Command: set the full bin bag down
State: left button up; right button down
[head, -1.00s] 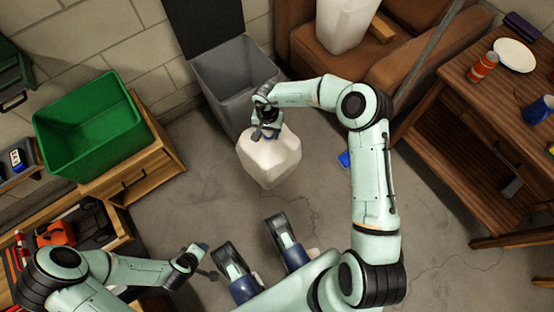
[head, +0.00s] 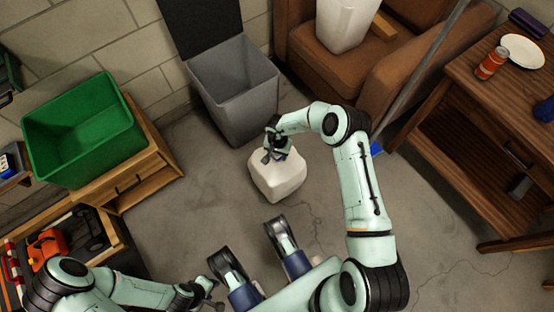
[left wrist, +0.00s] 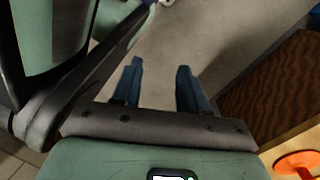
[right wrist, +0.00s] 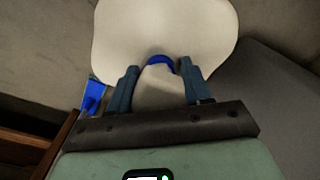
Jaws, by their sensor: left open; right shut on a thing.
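The full bin bag (head: 278,180) is white and bulging, in front of the grey bin in the head view. My right gripper (head: 274,153) is above it, shut on its top. In the right wrist view the bag (right wrist: 165,25) fills the upper middle, with a blue tie (right wrist: 160,62) between the fingers (right wrist: 157,80). The bag hangs roughly upright, low near the floor; I cannot tell whether its base touches. My left gripper (head: 212,296) is low at the left, away from the bag. Its fingers (left wrist: 156,85) are apart and empty in the left wrist view.
A grey bin (head: 235,92) with its dark lid open stands behind the bag. A green crate (head: 82,130) sits on a wooden cabinet at the left. A brown armchair (head: 305,58) holds a white container (head: 345,22). A wooden table (head: 465,80) is at the right. Floor (head: 420,215) is clear around the bag.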

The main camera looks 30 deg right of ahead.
pick_arm(q)
jog(key=shift+s+a+f+g+b, duration=0.1)
jog(key=shift+s+f+g+b, duration=0.2)
jog(key=shift+s, duration=0.5)
jog(key=shift+s+a+f+g+b, duration=0.1)
jog(key=shift+s+f+g+b, duration=0.1)
jog(key=shift+s+f+b, duration=0.4)
pick_arm(e)
jog(key=shift+w+f, duration=0.1)
jog(key=shift+f, duration=2.55)
pick_arm(q)
jog(key=shift+s+r, duration=0.1)
jog(key=shift+r, duration=0.1)
pick_arm(e)
jog(key=shift+f, duration=0.1)
jog(key=shift+c, duration=2.4)
grip_release()
jog(key=shift+r, duration=0.2)
notch_tip(320, 180, up, 12)
jog(key=p, duration=0.4)
jog(key=shift+f, duration=0.1)
pick_arm(q)
jog(key=w+r+t, duration=0.2)
jog(key=w+r, duration=0.2)
jog(key=w, duration=0.2)
jog(key=shift+w+d, duration=0.4)
jog(key=shift+d, duration=0.05)
